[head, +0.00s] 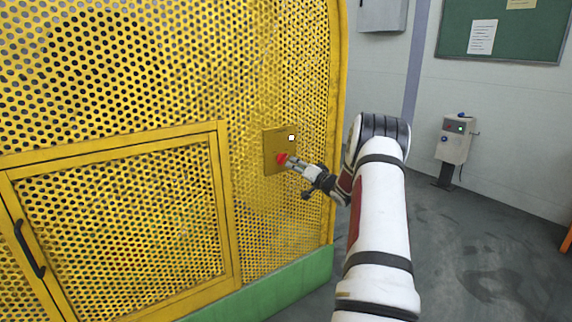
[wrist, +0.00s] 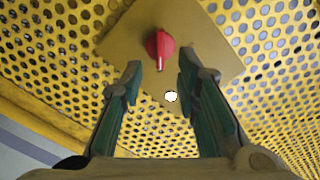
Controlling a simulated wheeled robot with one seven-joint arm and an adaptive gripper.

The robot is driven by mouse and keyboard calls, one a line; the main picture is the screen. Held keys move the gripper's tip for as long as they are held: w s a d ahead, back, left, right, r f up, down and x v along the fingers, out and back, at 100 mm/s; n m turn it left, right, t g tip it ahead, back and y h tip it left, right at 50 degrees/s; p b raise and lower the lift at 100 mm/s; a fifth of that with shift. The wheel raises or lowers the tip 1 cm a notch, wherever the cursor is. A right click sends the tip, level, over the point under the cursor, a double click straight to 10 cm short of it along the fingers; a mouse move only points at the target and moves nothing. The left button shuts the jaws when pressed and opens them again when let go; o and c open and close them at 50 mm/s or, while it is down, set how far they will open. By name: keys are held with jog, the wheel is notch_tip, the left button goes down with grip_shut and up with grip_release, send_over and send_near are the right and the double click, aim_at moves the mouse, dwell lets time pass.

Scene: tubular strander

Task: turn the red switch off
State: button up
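The red switch (head: 281,159) is a rotary knob on a yellow-brown plate (head: 271,140) fixed to the yellow perforated guard. In the wrist view the red switch (wrist: 160,47) sits near the top middle, with a pale mark on its lower part pointing down in the picture. My gripper (head: 290,162) is at the plate, close to the switch. In the wrist view my gripper (wrist: 160,72) is open, with one finger on each side of the switch's lower part. I cannot tell whether either finger touches it. A small white spot shows on the plate in both views.
The yellow perforated guard (head: 120,90) fills the left, with a framed door (head: 120,225) and a black handle (head: 29,249). A green base (head: 290,285) runs below. A grey control box (head: 455,140) stands at the right, with open grey floor between.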

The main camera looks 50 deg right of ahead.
aim_at(283, 159)
jog(key=x, duration=0.6)
jog(key=shift+w+b, duration=0.15)
jog(key=shift+b, duration=0.3)
jog(key=shift+d, duration=0.1)
grip_shut()
